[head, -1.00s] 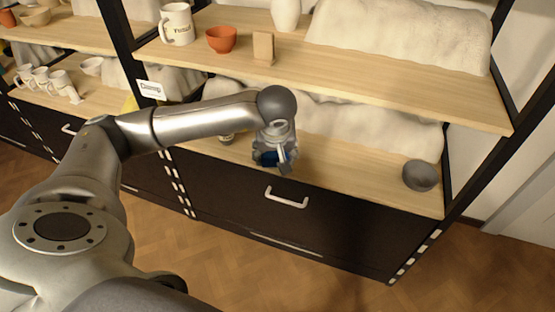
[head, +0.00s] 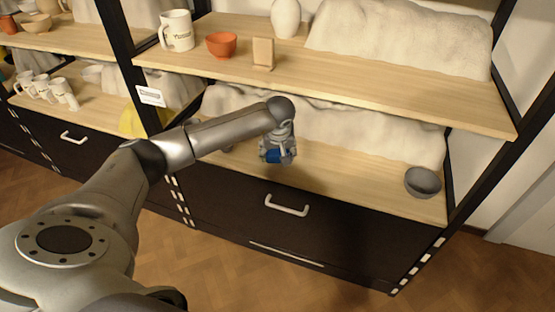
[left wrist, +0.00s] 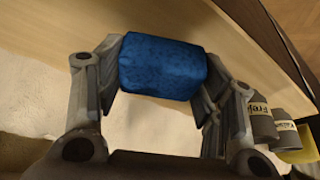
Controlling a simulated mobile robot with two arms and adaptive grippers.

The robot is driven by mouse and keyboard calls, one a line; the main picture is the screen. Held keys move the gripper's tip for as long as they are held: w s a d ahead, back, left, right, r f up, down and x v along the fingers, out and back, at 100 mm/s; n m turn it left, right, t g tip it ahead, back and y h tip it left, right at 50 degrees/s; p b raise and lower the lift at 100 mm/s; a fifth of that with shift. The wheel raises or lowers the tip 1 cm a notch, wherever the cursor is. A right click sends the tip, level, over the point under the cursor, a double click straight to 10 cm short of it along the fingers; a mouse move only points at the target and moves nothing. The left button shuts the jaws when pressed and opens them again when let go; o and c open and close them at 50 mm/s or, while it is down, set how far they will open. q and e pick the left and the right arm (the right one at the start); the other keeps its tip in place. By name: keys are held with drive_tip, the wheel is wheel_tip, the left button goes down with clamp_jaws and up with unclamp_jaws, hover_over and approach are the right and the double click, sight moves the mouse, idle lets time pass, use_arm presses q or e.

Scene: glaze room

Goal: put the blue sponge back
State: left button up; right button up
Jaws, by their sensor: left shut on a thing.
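The blue sponge (left wrist: 162,67) is a rounded block between the two fingers of my left gripper (left wrist: 158,80) in the left wrist view. The left gripper is shut on it. In the head view the sponge (head: 279,156) shows as a small blue patch at the left gripper (head: 279,158), over the lower wooden shelf (head: 345,178). I cannot tell whether the sponge touches the shelf. My right gripper is not in view.
A grey bowl (head: 423,182) stands at the lower shelf's right end. The upper shelf (head: 400,95) holds a white mug (head: 177,31), an orange bowl (head: 221,45) and a wooden block (head: 263,53). Labelled containers (left wrist: 262,120) stand beside the gripper. Bare shelf lies between gripper and grey bowl.

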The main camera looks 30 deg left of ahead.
sight(278, 159)
use_arm(q)
wheel_tip(278, 159, down, 3)
drive_tip(key=shift+r, duration=0.1)
drive_tip(key=shift+f, duration=0.2)
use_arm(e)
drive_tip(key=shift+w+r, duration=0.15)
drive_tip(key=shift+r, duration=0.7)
use_arm(q)
drive_tip(key=shift+f+b, duration=0.15)
drive_tip(key=shift+b, duration=0.15)
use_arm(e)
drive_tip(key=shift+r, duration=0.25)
use_arm(q)
drive_tip(key=o, duration=0.9)
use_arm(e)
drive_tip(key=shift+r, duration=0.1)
